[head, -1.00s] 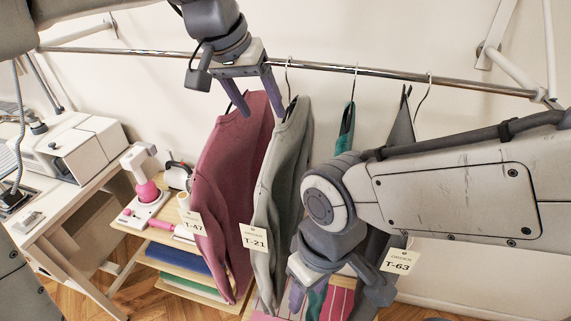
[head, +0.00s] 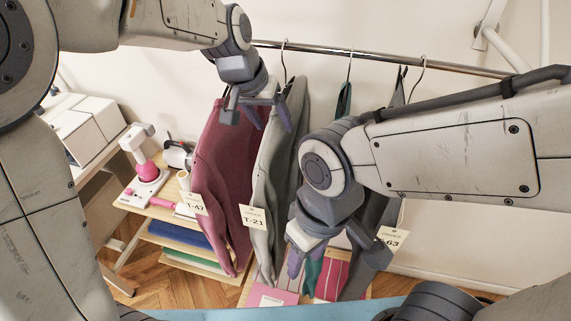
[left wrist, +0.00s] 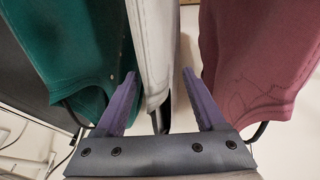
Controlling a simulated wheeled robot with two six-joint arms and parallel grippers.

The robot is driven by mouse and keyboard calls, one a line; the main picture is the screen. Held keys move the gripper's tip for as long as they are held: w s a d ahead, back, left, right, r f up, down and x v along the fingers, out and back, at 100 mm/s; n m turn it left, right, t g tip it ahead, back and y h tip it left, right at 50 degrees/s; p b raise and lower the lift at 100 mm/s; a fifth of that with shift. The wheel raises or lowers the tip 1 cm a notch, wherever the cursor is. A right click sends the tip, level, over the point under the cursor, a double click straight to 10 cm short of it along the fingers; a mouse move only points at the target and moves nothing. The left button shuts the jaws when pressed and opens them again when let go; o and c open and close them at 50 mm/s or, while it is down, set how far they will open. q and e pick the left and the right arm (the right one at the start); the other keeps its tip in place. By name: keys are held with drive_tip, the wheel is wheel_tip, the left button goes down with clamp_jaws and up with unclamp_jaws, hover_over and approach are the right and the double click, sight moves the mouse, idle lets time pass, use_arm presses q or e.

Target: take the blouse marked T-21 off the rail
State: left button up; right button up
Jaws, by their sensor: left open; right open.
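The grey blouse (head: 278,165) hangs on the rail (head: 390,60); its tag (head: 253,217) reads T-21. My left gripper (head: 275,123) is open at the blouse's upper part, beside the maroon garment. In the left wrist view, the grey blouse (left wrist: 155,45) hangs between the open fingers (left wrist: 161,85), which are not closed on it. I cannot tell whether they touch it. My right gripper (head: 306,264) is open, lower down and right of the blouse, in front of the darker garments.
A maroon garment (head: 225,165) tagged T-47 hangs close on the left. A green garment (head: 344,100) and a dark grey one (head: 378,215), whose tag shows 63, hang to the right. A shelf unit (head: 160,212) with folded cloth stands lower left.

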use_arm(q)
clamp_jaws()
idle(1.3)
